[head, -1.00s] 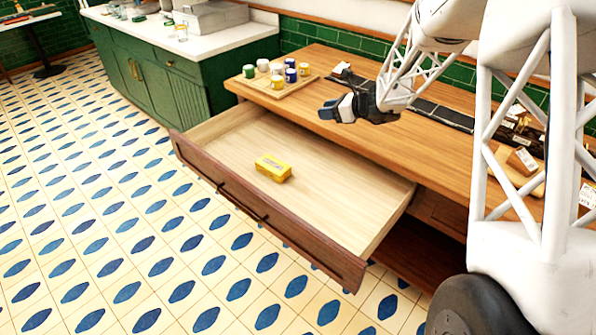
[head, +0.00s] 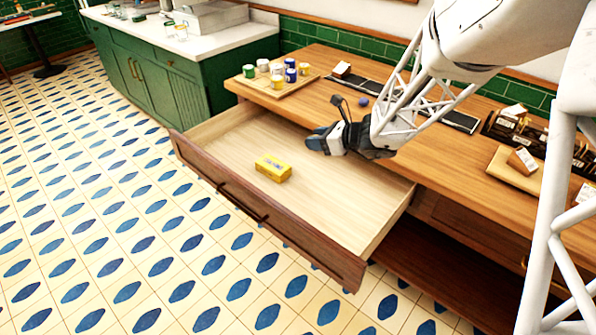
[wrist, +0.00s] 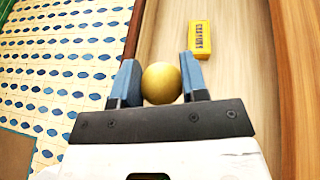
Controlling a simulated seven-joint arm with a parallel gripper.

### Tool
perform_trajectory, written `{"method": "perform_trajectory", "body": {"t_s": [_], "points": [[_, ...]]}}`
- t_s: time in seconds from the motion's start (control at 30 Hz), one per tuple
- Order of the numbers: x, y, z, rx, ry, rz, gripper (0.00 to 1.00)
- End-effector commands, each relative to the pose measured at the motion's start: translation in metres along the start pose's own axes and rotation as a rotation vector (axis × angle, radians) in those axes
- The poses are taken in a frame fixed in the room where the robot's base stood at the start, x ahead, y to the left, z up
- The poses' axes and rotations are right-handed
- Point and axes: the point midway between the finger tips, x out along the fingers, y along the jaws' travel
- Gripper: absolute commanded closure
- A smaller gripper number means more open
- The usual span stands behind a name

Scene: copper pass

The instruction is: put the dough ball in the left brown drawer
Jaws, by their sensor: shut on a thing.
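My gripper (head: 318,140) is over the back right part of the open brown drawer (head: 355,268). In the wrist view my gripper (wrist: 160,82) is shut on the dough ball (wrist: 161,84), a round tan ball held between its two blue fingers. The ball is hidden in the head view. The drawer's pale floor (wrist: 230,75) shows below and ahead of the ball in the wrist view. A yellow box (head: 273,168) lies inside the drawer, and it also shows in the wrist view (wrist: 199,36), apart from the ball.
A wooden counter (head: 440,150) lies behind the drawer. A tray (head: 262,92) with several small jars stands at its far left end. A small purple thing (head: 363,101) lies on the counter near my arm. The drawer floor around the yellow box is clear.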

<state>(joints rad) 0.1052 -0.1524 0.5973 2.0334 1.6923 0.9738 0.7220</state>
Motion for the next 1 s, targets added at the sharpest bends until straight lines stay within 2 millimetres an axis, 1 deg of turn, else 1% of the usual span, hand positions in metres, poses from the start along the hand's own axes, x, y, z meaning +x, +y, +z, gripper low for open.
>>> {"method": "perform_trajectory", "body": {"t_s": [0.23, 0.3, 0.57, 0.77, 1.0], "points": [[-0.004, 0.016, -0.004, 0.002, 0.001, -0.007, 0.83], [0.002, 0.014, -0.016, 0.007, 0.003, -0.005, 0.83], [0.016, 0.014, -0.05, 0.005, 0.002, -0.004, 0.83], [0.029, 0.015, -0.083, 0.006, 0.003, -0.004, 0.83], [0.053, 0.015, -0.142, 0.008, 0.004, -0.004, 0.83]]}}
